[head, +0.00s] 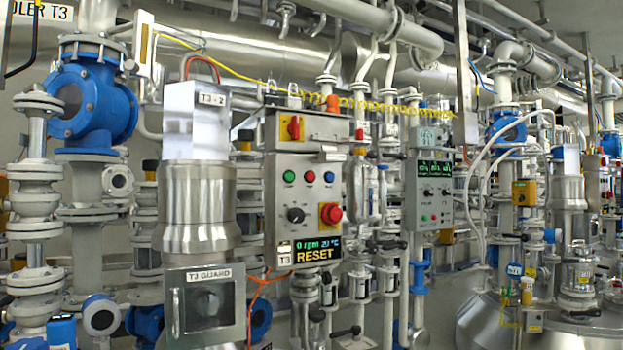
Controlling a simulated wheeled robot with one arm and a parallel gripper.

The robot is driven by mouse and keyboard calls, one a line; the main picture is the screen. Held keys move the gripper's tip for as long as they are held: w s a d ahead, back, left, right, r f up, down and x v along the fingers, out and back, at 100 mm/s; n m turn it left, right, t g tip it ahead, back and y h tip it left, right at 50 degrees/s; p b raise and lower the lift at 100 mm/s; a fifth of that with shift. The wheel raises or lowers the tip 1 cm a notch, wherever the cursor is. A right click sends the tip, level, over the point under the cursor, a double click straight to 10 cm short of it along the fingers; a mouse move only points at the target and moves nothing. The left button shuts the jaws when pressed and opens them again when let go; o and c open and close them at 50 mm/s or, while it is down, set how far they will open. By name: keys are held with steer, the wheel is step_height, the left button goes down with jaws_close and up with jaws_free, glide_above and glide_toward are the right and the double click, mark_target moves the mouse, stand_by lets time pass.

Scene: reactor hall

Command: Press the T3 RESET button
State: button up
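The T3 control box (269,225) is a grey panel in the middle of the head view, with a T3 label (285,260) at its lower left. Its display (318,254) reads "0 rpm", a temperature of about 20 °C and "RESET". A green button (289,176), a red button (309,176) and a blue button (329,177) sit in a row near its top. The small labels under them are too small to read. Below are a black knob (296,215) and a red mushroom button (331,213) on a yellow plate. My gripper is not in view.
A red and yellow switch (293,128) sits above the panel. The T3 guard box (205,303) stands at its lower left, below a steel cylinder (196,212). Another grey control box (429,192) hangs to the right. Pipes and valves crowd around; nothing covers the panel's front.

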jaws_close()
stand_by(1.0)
